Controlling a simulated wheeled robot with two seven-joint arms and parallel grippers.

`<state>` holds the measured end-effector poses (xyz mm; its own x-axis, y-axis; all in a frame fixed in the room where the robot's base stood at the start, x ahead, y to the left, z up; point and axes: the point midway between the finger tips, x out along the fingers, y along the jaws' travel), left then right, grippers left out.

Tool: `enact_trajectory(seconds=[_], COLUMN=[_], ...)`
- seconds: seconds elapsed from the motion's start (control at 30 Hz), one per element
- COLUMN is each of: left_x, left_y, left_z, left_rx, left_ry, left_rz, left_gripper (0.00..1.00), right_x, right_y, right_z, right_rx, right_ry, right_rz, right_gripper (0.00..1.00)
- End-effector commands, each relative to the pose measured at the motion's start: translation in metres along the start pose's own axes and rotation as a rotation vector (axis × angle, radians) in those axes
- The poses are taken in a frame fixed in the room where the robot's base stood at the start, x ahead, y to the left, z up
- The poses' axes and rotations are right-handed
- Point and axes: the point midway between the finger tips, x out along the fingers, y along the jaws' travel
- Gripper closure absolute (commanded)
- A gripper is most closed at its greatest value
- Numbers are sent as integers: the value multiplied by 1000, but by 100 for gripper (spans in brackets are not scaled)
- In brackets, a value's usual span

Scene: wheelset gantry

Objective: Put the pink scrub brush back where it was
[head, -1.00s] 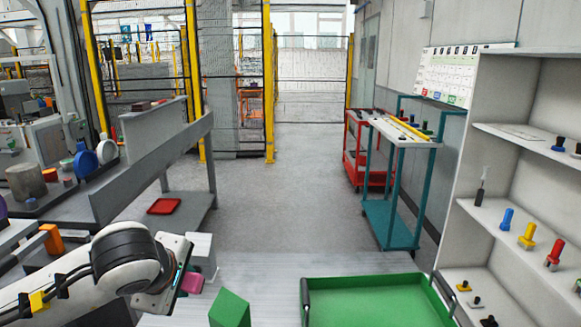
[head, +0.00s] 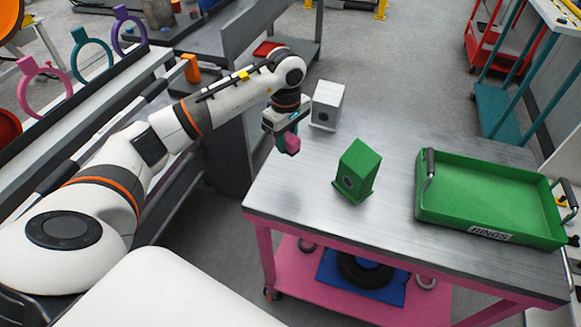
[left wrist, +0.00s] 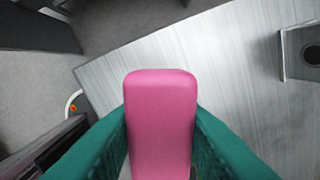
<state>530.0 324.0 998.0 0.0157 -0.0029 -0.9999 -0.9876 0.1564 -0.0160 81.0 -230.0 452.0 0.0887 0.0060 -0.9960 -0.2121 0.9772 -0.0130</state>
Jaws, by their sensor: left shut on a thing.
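My left gripper (head: 288,138) is shut on the pink scrub brush (head: 293,145). The brush is held above the left edge of the metal-topped cart (head: 290,185). In the left wrist view the pink brush (left wrist: 160,120) fills the middle, between two teal fingers (left wrist: 160,145). The brush's underside and lower end are hidden from me. My right gripper does not show.
A grey block with a round hole (head: 327,105) and a green one (head: 357,171) stand on the cart. A green tray labelled RINGS (head: 490,196) sits at its right. Coloured rings stand on a bench (head: 110,85) at the left. The cart's front middle is clear.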

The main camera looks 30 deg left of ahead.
Motion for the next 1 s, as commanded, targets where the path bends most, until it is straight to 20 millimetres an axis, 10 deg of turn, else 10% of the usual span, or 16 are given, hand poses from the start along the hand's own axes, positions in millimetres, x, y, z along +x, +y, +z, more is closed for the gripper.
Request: enact_trajectory(seconds=[0.7, 1.0], left_x=[98, 103], left_y=[4, 4], left_z=[2, 2], left_rx=[-1, 0], left_ry=[3, 1], left_rz=[18, 14], left_gripper=[88, 88], right_x=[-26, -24], right_y=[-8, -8], right_z=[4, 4], right_rx=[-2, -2], right_ry=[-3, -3], right_rz=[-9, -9], right_gripper=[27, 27])
